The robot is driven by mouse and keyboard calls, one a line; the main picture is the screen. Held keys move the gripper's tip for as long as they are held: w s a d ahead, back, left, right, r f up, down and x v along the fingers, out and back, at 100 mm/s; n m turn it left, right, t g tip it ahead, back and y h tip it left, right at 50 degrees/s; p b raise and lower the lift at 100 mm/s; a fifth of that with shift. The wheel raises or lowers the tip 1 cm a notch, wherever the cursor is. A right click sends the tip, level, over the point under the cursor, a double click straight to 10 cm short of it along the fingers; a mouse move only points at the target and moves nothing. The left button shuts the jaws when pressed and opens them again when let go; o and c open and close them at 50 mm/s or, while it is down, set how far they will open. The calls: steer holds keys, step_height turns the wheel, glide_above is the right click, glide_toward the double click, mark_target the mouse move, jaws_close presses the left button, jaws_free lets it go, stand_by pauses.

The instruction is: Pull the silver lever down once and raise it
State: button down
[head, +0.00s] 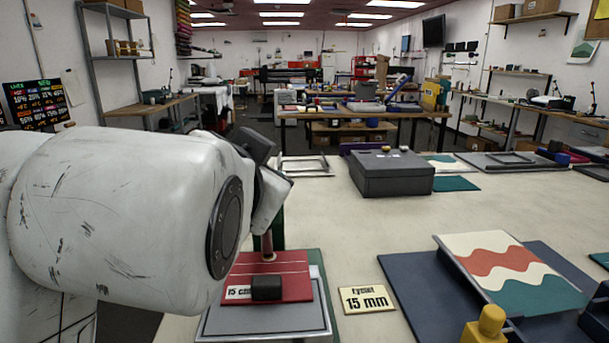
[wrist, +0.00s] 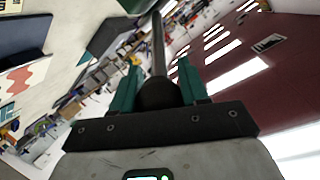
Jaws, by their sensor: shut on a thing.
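The silver lever (wrist: 158,45) shows in the wrist view as a grey rod running up from a dark round knob (wrist: 160,93). My gripper (wrist: 159,70) has its two teal fingers on either side of the knob and is shut on it.
A yellow card (head: 367,299) reading 15 mm lies right of the base. A wave-patterned sheet (head: 510,262) rests on a dark blue mat (head: 420,300), with a yellow knobbed piece (head: 487,325) in front. A grey box (head: 392,173) stands farther back. The pale tabletop between is clear.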

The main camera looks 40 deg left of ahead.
steer(key=shift+f, duration=0.1)
stand_by(0.3)
steer(key=c, duration=0.6)
jaws_free()
steer(key=shift+c, duration=0.2)
steer(key=shift+d, duration=0.1)
steer(key=v, duration=1)
steer(key=shift+s+d, duration=0.2)
steer(key=shift+s, duration=0.1)
